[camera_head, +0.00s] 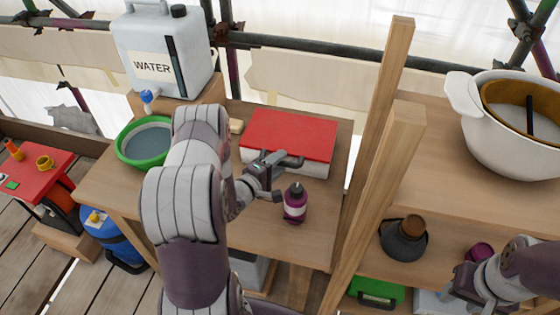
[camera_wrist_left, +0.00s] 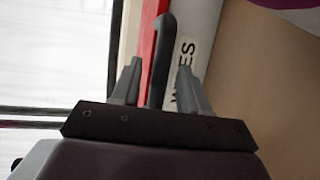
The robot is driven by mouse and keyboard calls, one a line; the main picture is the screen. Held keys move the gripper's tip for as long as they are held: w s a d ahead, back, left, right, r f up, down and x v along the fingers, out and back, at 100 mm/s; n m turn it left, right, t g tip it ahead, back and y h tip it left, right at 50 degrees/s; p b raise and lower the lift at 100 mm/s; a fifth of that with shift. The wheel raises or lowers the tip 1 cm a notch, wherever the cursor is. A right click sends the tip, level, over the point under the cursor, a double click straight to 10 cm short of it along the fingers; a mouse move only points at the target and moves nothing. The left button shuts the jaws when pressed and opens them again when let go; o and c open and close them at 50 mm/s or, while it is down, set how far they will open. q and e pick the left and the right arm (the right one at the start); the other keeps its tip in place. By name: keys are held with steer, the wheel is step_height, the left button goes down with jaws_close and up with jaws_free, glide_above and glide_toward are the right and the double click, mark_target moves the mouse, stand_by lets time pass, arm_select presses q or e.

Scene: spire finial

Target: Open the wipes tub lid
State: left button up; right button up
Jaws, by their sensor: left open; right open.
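The wipes tub (camera_head: 316,168) is a white box with a flat red lid (camera_head: 290,135), which looks shut, on the wooden bench. In the left wrist view the red lid (camera_wrist_left: 147,45) and the tub's lettered side (camera_wrist_left: 182,85) show edge-on. A dark handle (camera_wrist_left: 160,50) sticks out at the lid's edge. My left gripper (camera_head: 278,177) is at the tub's front edge, open, with its fingers (camera_wrist_left: 159,75) on either side of the handle; I cannot tell whether they touch it. My right gripper (camera_head: 470,285) is open at the lower right, far from the tub.
A purple bottle (camera_head: 295,203) stands just in front of the tub. A green basin (camera_head: 145,142) and a water container (camera_head: 168,55) are to the left. Wooden posts (camera_head: 380,165) rise right of the tub.

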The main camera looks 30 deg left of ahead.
arm_select(q)
steer(key=shift+w, duration=0.3)
steer(key=shift+f, duration=0.1)
